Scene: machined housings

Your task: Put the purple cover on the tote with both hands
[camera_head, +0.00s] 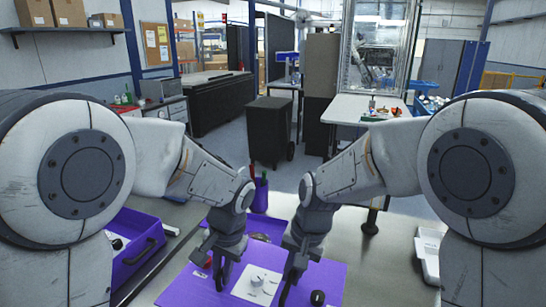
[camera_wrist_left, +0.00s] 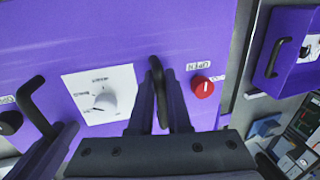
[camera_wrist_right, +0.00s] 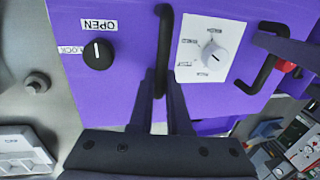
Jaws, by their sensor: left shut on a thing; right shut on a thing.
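The purple cover (camera_head: 325,279) is a flat panel with a white dial plate, a red knob, a black knob and two black handles. My left gripper (camera_head: 221,277) is shut on one handle (camera_wrist_left: 157,72), near the red knob. My right gripper (camera_head: 289,287) is shut on the other handle (camera_wrist_right: 164,35), near the black knob. A purple open container, seemingly the tote (camera_head: 272,226), shows just beyond the cover, with something red and dark inside. The cover and my arms hide much of it. I cannot tell how high the cover is above it.
Another purple bin (camera_head: 152,262) with a black handle stands at the left and holds some parts. A purple cup (camera_head: 260,198) with tools stands at the back.

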